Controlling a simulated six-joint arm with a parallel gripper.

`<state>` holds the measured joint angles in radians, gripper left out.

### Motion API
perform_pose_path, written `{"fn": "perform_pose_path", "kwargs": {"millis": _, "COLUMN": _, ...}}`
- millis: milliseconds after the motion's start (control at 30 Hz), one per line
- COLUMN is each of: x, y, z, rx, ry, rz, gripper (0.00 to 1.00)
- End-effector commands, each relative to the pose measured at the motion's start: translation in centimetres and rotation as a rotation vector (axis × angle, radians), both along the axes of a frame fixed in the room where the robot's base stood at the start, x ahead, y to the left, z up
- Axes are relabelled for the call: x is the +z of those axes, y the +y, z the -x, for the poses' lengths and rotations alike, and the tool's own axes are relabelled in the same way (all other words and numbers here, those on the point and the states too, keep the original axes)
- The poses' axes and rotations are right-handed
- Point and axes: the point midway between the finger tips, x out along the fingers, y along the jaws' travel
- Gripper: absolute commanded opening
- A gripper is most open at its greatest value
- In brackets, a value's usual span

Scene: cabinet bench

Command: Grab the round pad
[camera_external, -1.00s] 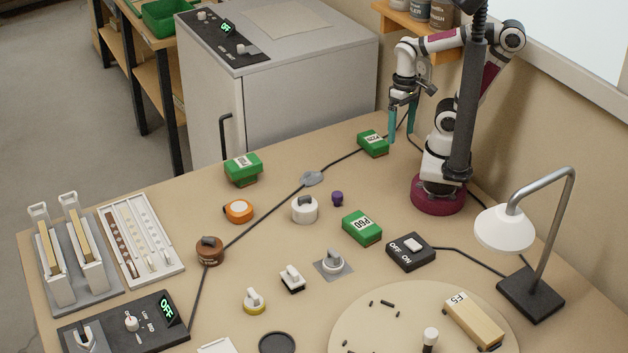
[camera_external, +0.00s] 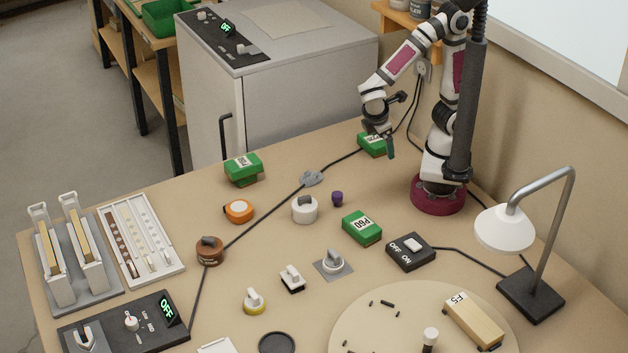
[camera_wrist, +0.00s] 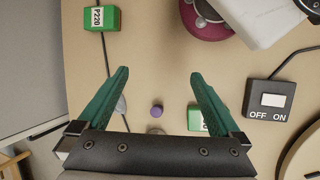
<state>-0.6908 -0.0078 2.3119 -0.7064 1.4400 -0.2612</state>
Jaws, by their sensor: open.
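My gripper (camera_external: 384,143) is open and empty, above the back right of the bench near the green P220 block. A flat dark round disc (camera_external: 277,343) lies on the bench at the front, cut by the bottom edge. A small grey rounded piece (camera_external: 312,178) lies on the black cable and shows partly behind the left finger in the wrist view (camera_wrist: 121,105). I cannot tell for sure which of these is the round pad.
Green blocks P220 (camera_external: 372,144) and P60 (camera_external: 361,228), a small purple piece (camera_external: 337,198), a white round knob (camera_external: 304,210) and a switch box (camera_external: 410,251) stand around. A lamp (camera_external: 505,228) is at the right. Bare bench lies between them.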

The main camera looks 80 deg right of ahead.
Motion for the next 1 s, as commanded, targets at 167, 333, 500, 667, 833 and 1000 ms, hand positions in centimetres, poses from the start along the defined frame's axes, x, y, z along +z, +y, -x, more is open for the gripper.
{"fn": "perform_pose_path", "kwargs": {"millis": 167, "x": -4.8, "y": 12.7, "z": -1.5, "rx": 1.059, "ry": 0.067, "rz": 0.443, "gripper": 1.0}}
{"fn": "perform_pose_path", "kwargs": {"millis": 333, "x": -10.3, "y": 24.4, "z": 5.1, "rx": 1.818, "ry": 0.0, "rz": 0.849, "gripper": 1.0}}
{"fn": "perform_pose_path", "kwargs": {"millis": 500, "x": -13.1, "y": 28.2, "z": 9.8, "rx": 2.101, "ry": -0.062, "rz": 1.041, "gripper": 1.0}}
{"fn": "perform_pose_path", "kwargs": {"millis": 667, "x": -14.6, "y": 28.4, "z": 6.8, "rx": 2.115, "ry": -0.062, "rz": 1.055, "gripper": 1.0}}
{"fn": "perform_pose_path", "kwargs": {"millis": 833, "x": -16.4, "y": 28.3, "z": 2.4, "rx": 2.113, "ry": -0.062, "rz": 1.05, "gripper": 1.0}}
{"fn": "perform_pose_path", "kwargs": {"millis": 1000, "x": -17.4, "y": 28.4, "z": 0.3, "rx": 2.113, "ry": -0.064, "rz": 1.05, "gripper": 1.0}}
